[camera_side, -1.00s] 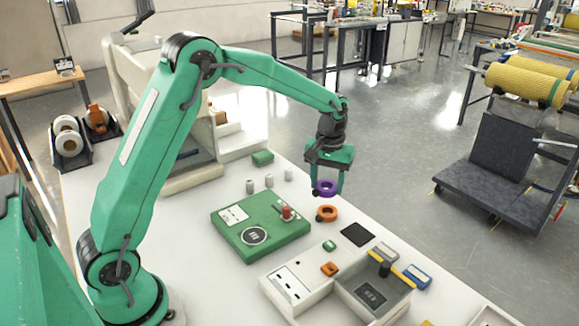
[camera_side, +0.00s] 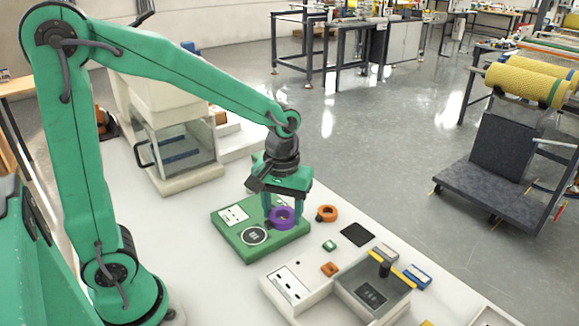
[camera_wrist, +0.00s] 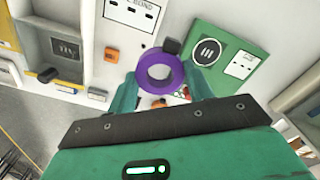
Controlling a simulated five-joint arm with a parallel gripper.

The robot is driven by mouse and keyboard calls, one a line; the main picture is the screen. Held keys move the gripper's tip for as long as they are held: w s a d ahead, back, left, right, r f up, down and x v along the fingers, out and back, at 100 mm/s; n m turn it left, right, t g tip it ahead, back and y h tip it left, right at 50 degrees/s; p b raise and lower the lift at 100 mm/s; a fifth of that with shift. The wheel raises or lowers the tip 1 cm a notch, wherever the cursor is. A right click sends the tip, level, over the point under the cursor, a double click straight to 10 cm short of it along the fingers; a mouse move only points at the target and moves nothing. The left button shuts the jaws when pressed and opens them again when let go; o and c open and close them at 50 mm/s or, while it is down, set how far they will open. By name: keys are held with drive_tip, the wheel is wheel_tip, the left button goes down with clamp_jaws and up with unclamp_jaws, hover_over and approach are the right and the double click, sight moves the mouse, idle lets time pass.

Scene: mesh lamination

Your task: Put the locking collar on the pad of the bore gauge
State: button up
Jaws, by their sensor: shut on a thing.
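My gripper (camera_side: 282,217) is shut on a purple locking collar (camera_side: 282,226), a ring with a dark knob on its side. In the wrist view the collar (camera_wrist: 144,73) sits between the two green fingers (camera_wrist: 163,85). The green block (camera_side: 231,240), seemingly the bore gauge, lies under and left of the gripper in the side view. Its round dark pad (camera_side: 254,236) carries a bar mark and is bare. The pad (camera_wrist: 207,53) is right of the collar in the wrist view. The collar appears above the block's right part, apart from the pad. The block's red knob is hidden in the side view.
An orange ring (camera_side: 327,213) lies right of the green block. A white tray (camera_side: 283,281) with a walled grey compartment stands in front.

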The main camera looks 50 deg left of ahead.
sight(266, 221)
drive_tip(key=shift+s+d+f, duration=0.1)
drive_tip(key=shift+s, duration=1.05)
drive_tip(key=shift+s+d+f, duration=0.1)
drive_tip(key=shift+s, duration=1)
drive_tip(key=w+a+f, duration=0.1)
drive_tip(key=a+f, duration=0.1)
drive_tip(key=a, duration=0.1)
drive_tip(key=w+a+f, duration=0.1)
drive_tip(key=a+f, duration=0.1)
drive_tip(key=a, duration=0.2)
drive_tip(key=w+a+f, duration=0.1)
drive_tip(key=a+f, duration=0.2)
drive_tip(key=a, duration=0.1)
drive_tip(key=shift+w, duration=0.4)
drive_tip(key=shift+f, duration=2)
drive_tip(key=shift+f, duration=0.1)
drive_tip(key=o, duration=1)
